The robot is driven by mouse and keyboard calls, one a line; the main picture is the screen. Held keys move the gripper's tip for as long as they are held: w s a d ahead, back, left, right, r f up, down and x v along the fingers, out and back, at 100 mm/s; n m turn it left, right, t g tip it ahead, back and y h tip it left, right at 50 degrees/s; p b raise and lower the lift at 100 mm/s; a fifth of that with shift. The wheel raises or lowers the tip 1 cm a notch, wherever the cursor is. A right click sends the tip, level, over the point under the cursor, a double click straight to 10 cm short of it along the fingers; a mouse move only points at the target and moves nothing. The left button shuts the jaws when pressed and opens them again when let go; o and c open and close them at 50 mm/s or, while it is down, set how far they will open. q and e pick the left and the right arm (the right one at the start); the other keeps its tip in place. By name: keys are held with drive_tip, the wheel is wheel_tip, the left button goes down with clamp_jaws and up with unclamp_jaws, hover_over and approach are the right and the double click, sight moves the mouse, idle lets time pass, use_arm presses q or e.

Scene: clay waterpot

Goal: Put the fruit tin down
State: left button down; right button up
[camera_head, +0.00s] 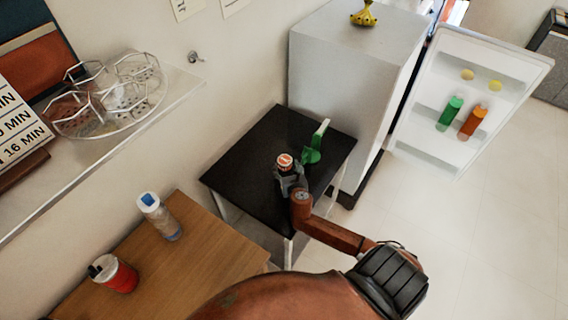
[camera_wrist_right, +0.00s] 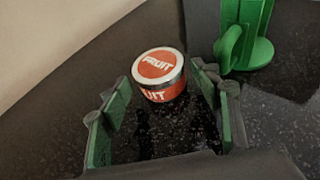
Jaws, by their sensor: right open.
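The fruit tin (camera_head: 285,161) is a small round can with a red and white lid. It stands upright on a black table (camera_head: 247,150). In the right wrist view the tin (camera_wrist_right: 162,75) shows its FRUIT lid and part of its red side. My right gripper (camera_head: 290,178) is open at the tin. Its green-padded fingers (camera_wrist_right: 162,88) are on either side of the tin near their tips, with visible gaps. My left gripper is out of view.
A green object (camera_head: 314,150) stands on the black table close behind the tin; it also shows in the wrist view (camera_wrist_right: 243,40). A white fridge (camera_head: 345,75) with its door open is behind. A wooden table (camera_head: 200,250) holds a bottle (camera_head: 160,217) and a red cup (camera_head: 115,274).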

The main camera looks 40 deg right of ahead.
drive_tip(key=shift+x, duration=0.75)
drive_tip(key=shift+w+d+f, duration=0.1)
drive_tip(key=shift+w+f, duration=0.15)
drive_tip(key=shift+w, duration=0.1)
drive_tip(key=shift+w+d, duration=0.1)
drive_tip(key=c, duration=1.2)
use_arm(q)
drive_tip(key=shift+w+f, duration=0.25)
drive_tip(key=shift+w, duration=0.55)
use_arm(e)
drive_tip(key=shift+r, duration=0.1)
